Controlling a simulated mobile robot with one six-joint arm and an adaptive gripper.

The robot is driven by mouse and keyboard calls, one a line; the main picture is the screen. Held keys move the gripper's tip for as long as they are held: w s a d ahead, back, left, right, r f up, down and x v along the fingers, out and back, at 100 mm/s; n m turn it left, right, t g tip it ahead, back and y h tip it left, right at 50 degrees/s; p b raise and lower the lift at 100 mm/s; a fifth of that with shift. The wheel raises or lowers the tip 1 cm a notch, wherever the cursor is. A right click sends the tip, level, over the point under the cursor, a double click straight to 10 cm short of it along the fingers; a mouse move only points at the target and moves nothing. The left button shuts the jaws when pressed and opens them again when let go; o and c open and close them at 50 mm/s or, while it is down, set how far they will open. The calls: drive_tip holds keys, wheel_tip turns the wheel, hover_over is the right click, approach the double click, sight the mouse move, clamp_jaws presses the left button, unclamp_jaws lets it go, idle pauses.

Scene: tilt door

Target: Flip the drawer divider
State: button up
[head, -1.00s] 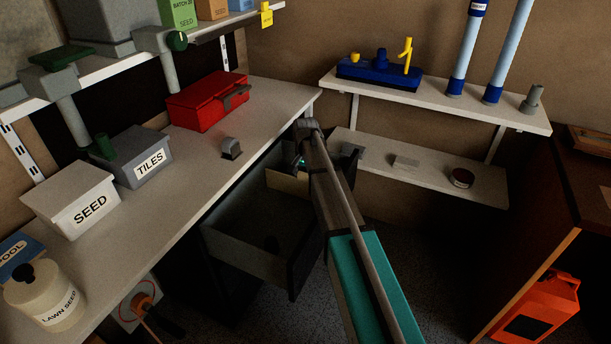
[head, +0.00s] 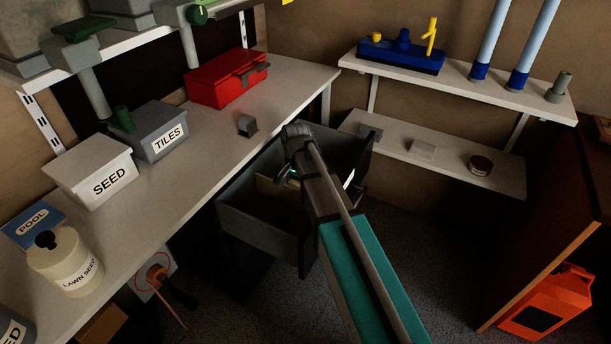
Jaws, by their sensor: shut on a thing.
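The open drawer (head: 258,236) sticks out under the workbench, its grey wall facing me. A tan divider panel (head: 268,190) shows inside it, partly hidden by my arm and in shadow. My gripper (head: 289,174) reaches down into the drawer at the divider and is shut on it. The fingertips are dark and small, so the exact contact is hard to see. The divider's exact tilt cannot be told.
The workbench top (head: 215,150) carries a red box (head: 225,85), a TILES box (head: 160,135), a SEED box (head: 95,180) and a small grey block (head: 247,125). A low white shelf (head: 450,165) stands to the right.

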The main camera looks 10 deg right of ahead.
drive_tip(key=shift+s+a, duration=0.2)
drive_tip(key=shift+s, duration=0.05)
drive_tip(key=o, duration=1.1)
drive_tip(key=shift+c, duration=0.2)
drive_tip(key=shift+w+d, duration=0.1)
drive_tip(key=shift+s+d+r+p, duration=0.15)
drive_tip(key=shift+r+p, duration=0.3)
drive_tip(key=shift+s+d+r+p, duration=0.1)
drive_tip(key=shift+s+r+p, duration=0.05)
drive_tip(key=shift+r+p, duration=0.25)
drive_tip(key=s+d+r+n+p, duration=0.2)
drive_tip(key=s+r+p, duration=0.3)
drive_tip(key=r+p, duration=0.4)
drive_tip(key=s+d+r+n+p, duration=0.2)
drive_tip(key=s+d+r+p, duration=0.2)
drive_tip(key=r+p, duration=0.6)
drive_tip(key=s+d+r+n+p, duration=0.3)
drive_tip(key=s+r+p, duration=0.3)
drive_tip(key=r+p, duration=0.3)
drive_tip(key=shift+s+d+r+p, duration=0.15)
drive_tip(key=shift+d+r+p, duration=0.15)
